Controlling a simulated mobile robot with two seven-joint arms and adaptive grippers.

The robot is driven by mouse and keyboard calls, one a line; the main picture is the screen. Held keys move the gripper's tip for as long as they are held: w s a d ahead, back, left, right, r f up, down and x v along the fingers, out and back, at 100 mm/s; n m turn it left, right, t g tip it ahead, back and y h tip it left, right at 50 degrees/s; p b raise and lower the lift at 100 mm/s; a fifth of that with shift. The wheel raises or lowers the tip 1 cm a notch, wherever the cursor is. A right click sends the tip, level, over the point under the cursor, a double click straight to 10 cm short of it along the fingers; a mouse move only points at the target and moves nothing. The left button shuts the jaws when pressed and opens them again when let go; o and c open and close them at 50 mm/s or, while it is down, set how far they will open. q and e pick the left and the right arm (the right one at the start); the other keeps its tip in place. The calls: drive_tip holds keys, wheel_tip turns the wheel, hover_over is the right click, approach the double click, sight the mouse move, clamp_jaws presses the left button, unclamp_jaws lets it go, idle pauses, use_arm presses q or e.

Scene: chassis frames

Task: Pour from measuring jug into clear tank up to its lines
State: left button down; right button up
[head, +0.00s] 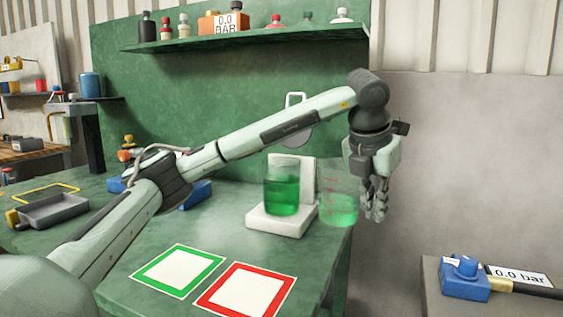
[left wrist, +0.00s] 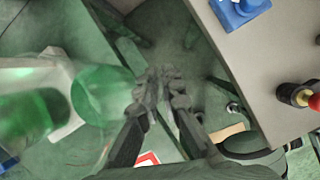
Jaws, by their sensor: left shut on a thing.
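The clear tank (head: 282,196) stands upright on a white stand (head: 278,222) near the table's right end, with green liquid in its lower part. It also shows in the left wrist view (left wrist: 30,118). The clear measuring jug (head: 338,207), with red marks and green liquid low inside, is close to the tank's right, roughly upright. The jug is large beside the fingers in the left wrist view (left wrist: 102,95). My left gripper (head: 375,212) is shut on the jug at its right side; the exact contact is hard to see. My right gripper is out of view.
A green-framed square (head: 177,271) and a red-framed square (head: 244,293) lie on the table front. A grey tray (head: 52,211) is at the left. A shelf (head: 250,36) with bottles is above. A blue device (head: 465,277) sits on a grey surface at right.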

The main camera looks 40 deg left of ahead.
sight(377, 178)
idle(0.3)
use_arm(q)
drive_tip(key=shift+r+p, duration=0.85)
drive_tip(key=shift+r, duration=1.7)
